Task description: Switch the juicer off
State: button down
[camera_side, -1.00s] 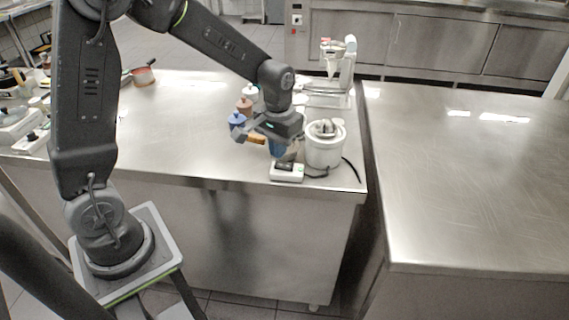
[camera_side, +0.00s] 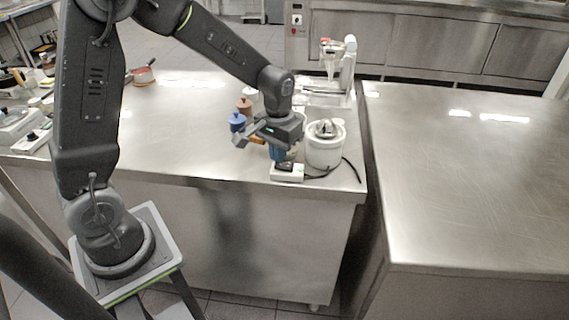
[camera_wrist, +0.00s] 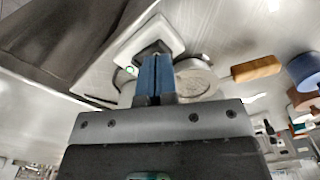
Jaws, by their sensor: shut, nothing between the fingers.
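The juicer (camera_side: 324,151), a white pot with a grey reamer on top, stands near the table's right front corner. Its white switch box (camera_side: 288,176) with a dark rocker lies in front of it, to its left; the box also shows in the wrist view (camera_wrist: 172,32), with a small lit green light. My gripper (camera_side: 281,160) is shut and empty, its blue fingers pointing down just above the rocker. In the wrist view the fingertips (camera_wrist: 157,57) overlap the rocker and hide part of it. I cannot tell whether they touch it.
A pale round disc (camera_wrist: 196,80) lies close beside the fingers. An orange-brown block (camera_wrist: 257,68) and several lidded jars, one blue (camera_side: 237,122), stand to the left. A black cord (camera_side: 353,170) runs right of the juicer. A glass-and-white appliance (camera_side: 331,75) stands behind.

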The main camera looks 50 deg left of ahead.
jog(key=shift+f, duration=0.65)
dwell(0.3)
jog(key=shift+r, duration=3.45)
jog(key=shift+s+d+r, duration=0.1)
jog(key=shift+s+r, duration=0.05)
jog(key=shift+r, duration=0.15)
jog(key=s+d+r+m+t, duration=0.1)
jog(key=s+r, duration=0.3)
jog(key=s, duration=0.4)
jog(key=s+d+r+m+t, duration=0.2)
jog(key=s+d+r+t, duration=0.1)
jog(key=s, duration=0.6)
jog(key=shift+s+r+t, duration=0.2)
jog(key=shift+r+t, duration=0.6)
jog(key=shift+r, duration=0.15)
